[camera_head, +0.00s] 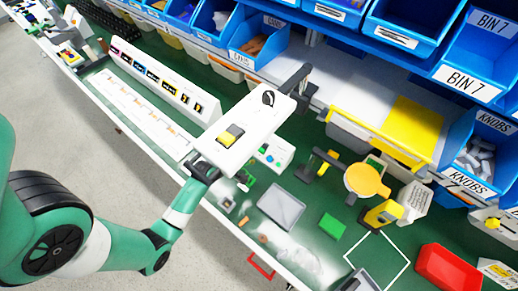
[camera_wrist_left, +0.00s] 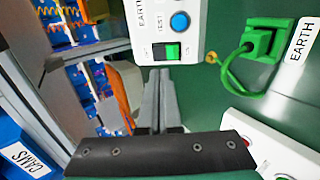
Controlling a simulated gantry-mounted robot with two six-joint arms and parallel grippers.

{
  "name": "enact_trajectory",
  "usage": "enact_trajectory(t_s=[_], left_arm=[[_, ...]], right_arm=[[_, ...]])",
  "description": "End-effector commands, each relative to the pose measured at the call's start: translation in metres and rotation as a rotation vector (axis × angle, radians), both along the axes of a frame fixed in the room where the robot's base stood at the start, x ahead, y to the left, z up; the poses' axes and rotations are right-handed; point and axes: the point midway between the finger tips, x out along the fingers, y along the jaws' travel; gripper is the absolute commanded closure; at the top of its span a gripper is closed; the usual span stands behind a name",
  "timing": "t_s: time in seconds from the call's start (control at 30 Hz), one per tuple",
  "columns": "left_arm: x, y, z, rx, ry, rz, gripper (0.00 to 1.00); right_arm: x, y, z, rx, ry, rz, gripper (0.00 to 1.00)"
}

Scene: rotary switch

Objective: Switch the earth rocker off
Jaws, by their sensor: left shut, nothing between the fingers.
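In the left wrist view the earth rocker (camera_wrist_left: 172,52) is a small green switch on the lower end of a white box (camera_wrist_left: 203,38) marked EARTH. A blue test button (camera_wrist_left: 180,22) sits above it. My left gripper (camera_wrist_left: 160,72) is shut and empty, its fingertips just below the rocker; I cannot tell whether they touch the box. In the head view my left gripper (camera_head: 298,80) reaches over the bench, and its white hand covers part of the bench. My right gripper is not in view.
A green socket with a cable (camera_wrist_left: 262,40) sits beside the box. Another white box (camera_wrist_left: 270,150) lies at lower right. Blue bins (camera_head: 470,60) line the back.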

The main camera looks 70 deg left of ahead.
Motion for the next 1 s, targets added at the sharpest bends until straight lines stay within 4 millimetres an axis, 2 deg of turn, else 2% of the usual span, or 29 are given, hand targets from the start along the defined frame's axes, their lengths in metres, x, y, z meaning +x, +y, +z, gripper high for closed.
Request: enact_trajectory(t_s=[0.03,0.2,0.4,1.0], left_arm=[[0.009,0.004,-0.011,0.0,0.0,-0.001,1.0],[0.034,0.018,-0.031,0.001,0.0,-0.001,1.0],[0.052,0.028,-0.044,0.001,0.0,0.001,1.0],[0.061,0.032,-0.048,-0.001,0.003,0.001,1.0]], right_arm=[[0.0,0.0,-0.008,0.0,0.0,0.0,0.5],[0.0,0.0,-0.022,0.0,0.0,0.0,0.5],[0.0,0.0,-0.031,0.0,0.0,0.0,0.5],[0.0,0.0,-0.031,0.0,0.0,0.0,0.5]])
